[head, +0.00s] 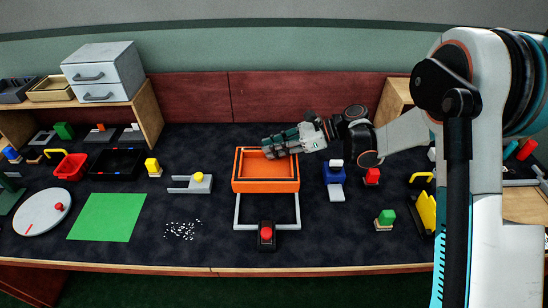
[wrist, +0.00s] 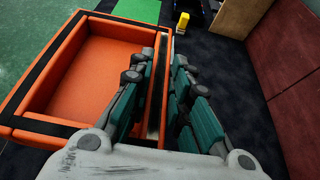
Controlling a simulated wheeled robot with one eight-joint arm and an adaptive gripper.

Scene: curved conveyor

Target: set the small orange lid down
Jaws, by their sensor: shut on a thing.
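An orange, shallow, open-topped box shape (head: 265,186) stands on the dark worktop at the middle. It fills the left of the wrist view (wrist: 95,70), with a black band along its near-left side. My gripper (head: 281,147) is at its back right edge, fingers pointing left. In the wrist view my gripper (wrist: 160,85) has its fingers on both sides of a thin upright orange edge, which I take as the small orange lid (wrist: 167,50). I cannot tell where the lid ends and the box begins, or whether they touch. The fingers hide part of the edge.
A grey frame (head: 236,212) and a red button on a black base (head: 266,234) lie in front. Worktop behind the box is clear.

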